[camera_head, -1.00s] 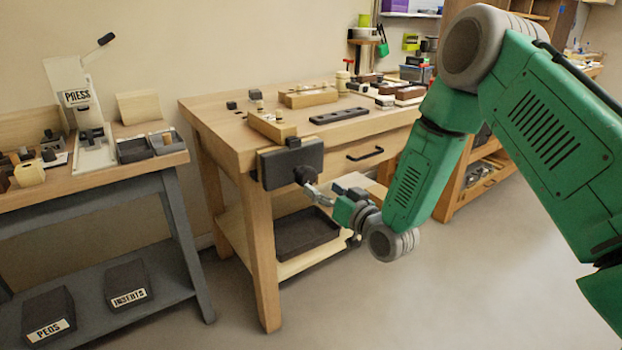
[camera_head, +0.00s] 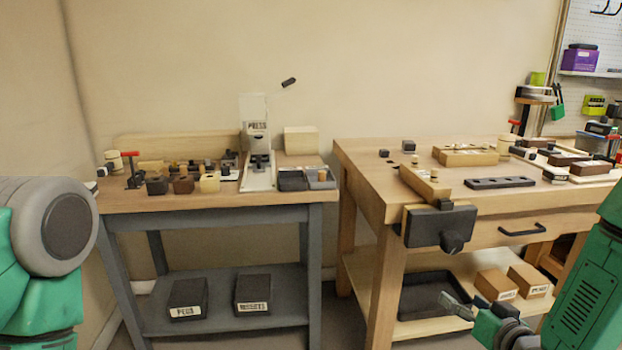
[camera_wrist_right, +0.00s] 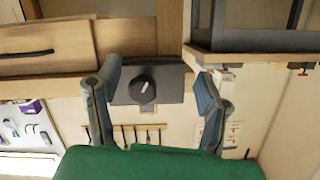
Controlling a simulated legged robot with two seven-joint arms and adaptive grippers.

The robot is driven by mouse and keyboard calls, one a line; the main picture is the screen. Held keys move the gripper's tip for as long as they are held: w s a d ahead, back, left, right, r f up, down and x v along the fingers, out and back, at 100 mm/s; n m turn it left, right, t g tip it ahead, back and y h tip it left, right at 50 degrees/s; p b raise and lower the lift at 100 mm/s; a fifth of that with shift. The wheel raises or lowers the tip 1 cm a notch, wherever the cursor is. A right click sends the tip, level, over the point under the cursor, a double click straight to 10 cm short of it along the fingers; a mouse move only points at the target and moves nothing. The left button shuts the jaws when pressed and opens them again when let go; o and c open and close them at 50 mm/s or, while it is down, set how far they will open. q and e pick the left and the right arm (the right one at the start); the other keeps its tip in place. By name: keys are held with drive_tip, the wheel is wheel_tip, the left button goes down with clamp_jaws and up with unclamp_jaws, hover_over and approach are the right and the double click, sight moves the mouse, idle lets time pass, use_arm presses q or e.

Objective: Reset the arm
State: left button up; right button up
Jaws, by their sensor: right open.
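My right arm (camera_head: 585,300) comes in at the lower right of the head view. Its gripper (camera_head: 458,306) is in front of the right bench, below and apart in the picture from the dark vise (camera_head: 432,226) with its round knob. In the wrist view, the right gripper (camera_wrist_right: 158,95) has its two fingers spread wide with nothing between them. The vise (camera_wrist_right: 150,84) shows beyond and between them. My left arm (camera_head: 45,250) shows at the left edge of the head view; its gripper is out of frame.
The left bench (camera_head: 225,207) holds a white press (camera_head: 256,165) and several small blocks. Two dark labelled bins (camera_head: 188,299) sit on its lower shelf. The right bench (camera_head: 365,190) carries wooden fixtures and a dark tray (camera_head: 435,296) below. A narrow gap separates the benches.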

drive_tip(key=s+a+f+g+p, duration=0.1)
drive_tip(key=s+a+f+g, duration=0.15)
drive_tip(key=s+f, duration=0.2)
drive_tip(key=s+a+f+n+g+p, duration=0.1)
drive_tip(key=s+f+g, duration=0.2)
drive_tip(key=s, duration=0.3)
drive_tip(key=s+a+f+g+p, duration=0.1)
drive_tip(key=s+a+f+g, duration=0.15)
drive_tip(key=s, duration=0.35)
drive_tip(key=s+f+g+p, duration=0.1)
drive_tip(key=s+g, duration=0.2)
drive_tip(key=s, duration=0.6)
drive_tip(key=s+f+n+g+h+p, duration=0.1)
drive_tip(key=s+g, duration=0.2)
drive_tip(key=s, duration=0.6)
drive_tip(key=shift+f+h, duration=0.3)
drive_tip(key=shift+f, duration=0.1)
